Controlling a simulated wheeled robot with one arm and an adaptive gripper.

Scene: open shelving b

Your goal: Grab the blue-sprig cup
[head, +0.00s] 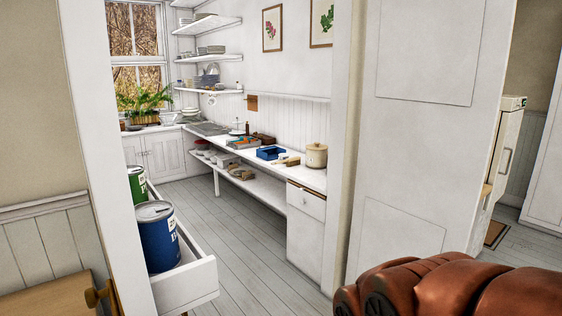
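I cannot make out a blue-sprig cup in the head view. Small crockery stands on the open wall shelves (217,53) at the back left, but it is too small and far off to tell a cup or a pattern. A long white counter (290,171) runs along the right wall of the narrow room with several small items on it. My gripper is not in view.
A white doorway opens onto clear grey floorboards (231,240). An open drawer (197,284) with a blue tin (158,240) and a green tin (137,185) juts in at left. A brown leather seat (450,288) fills the lower right. A wooden table (50,300) stands lower left.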

